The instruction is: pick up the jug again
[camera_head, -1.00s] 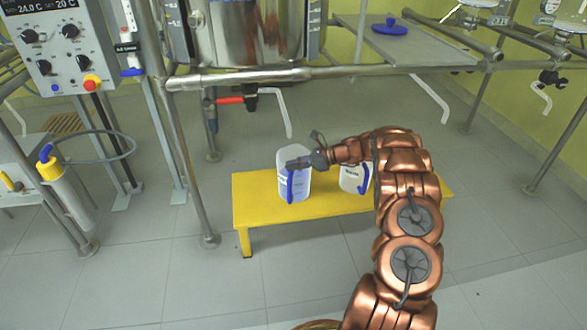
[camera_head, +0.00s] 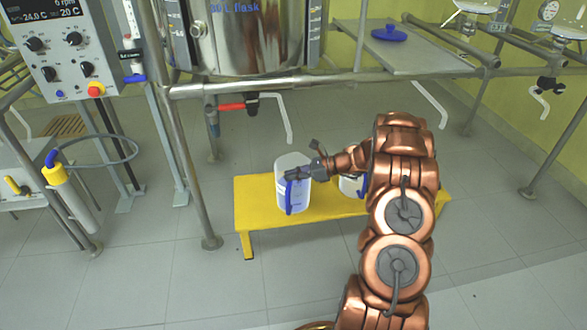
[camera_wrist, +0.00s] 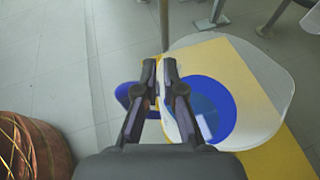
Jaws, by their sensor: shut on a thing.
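The jug (camera_head: 293,168) is a translucent white container with a blue handle (camera_head: 289,198). It stands upright on the yellow bench (camera_head: 320,210), or very close above it; I cannot tell which. In the wrist view the fingers of my gripper (camera_wrist: 160,68) close at the left side of the jug (camera_wrist: 262,85). The fingers hide part of the handle.
A second white container (camera_head: 349,186) stands on the bench, partly behind my arm. A steel vessel (camera_head: 255,38) with a red-handled valve (camera_head: 232,107) and a white spout (camera_head: 286,120) hangs above and behind the bench. Steel posts (camera_head: 185,165) stand to the left. Floor in front is clear.

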